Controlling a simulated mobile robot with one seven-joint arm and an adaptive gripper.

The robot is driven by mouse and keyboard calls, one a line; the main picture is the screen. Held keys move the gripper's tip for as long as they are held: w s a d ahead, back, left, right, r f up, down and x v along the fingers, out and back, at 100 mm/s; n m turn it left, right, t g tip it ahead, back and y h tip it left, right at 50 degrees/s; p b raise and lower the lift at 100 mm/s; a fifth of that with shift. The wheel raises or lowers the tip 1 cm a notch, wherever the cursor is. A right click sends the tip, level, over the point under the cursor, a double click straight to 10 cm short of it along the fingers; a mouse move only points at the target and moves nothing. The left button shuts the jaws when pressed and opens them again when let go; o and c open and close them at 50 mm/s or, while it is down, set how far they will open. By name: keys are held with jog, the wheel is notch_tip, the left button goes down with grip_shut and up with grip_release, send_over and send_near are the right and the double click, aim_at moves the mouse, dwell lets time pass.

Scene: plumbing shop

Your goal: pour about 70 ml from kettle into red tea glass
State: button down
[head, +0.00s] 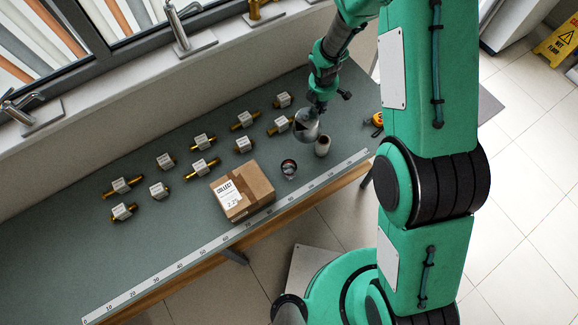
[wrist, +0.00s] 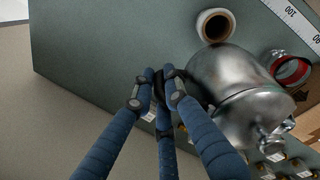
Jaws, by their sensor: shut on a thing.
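The kettle (head: 306,127) is a silver metal pot near the right end of the green-grey counter. In the wrist view the kettle (wrist: 225,75) shows its round body, with its lid and knob toward the lower right. My gripper (wrist: 158,84) is shut on its dark handle, which the fingers mostly hide. In the head view my gripper (head: 318,106) is just above the kettle. The red tea glass (head: 289,169) stands upright to the front left of the kettle. In the wrist view its red rim (wrist: 290,69) is right of the kettle body. I cannot tell whether the kettle touches the counter.
A white roll (head: 322,146) stands close right of the kettle. A cardboard box (head: 242,191) sits left of the glass. Several tagged brass fittings (head: 202,168) lie across the counter. A white ruler strip (head: 232,233) runs along its front edge. An orange tape measure (head: 376,120) is at right.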

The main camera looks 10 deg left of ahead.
jog(key=shift+w+d+f+g, duration=0.15)
jog(key=shift+w+f+g, duration=0.3)
jog(key=shift+f+g, duration=0.3)
jog(key=shift+f, duration=0.1)
dwell(0.4)
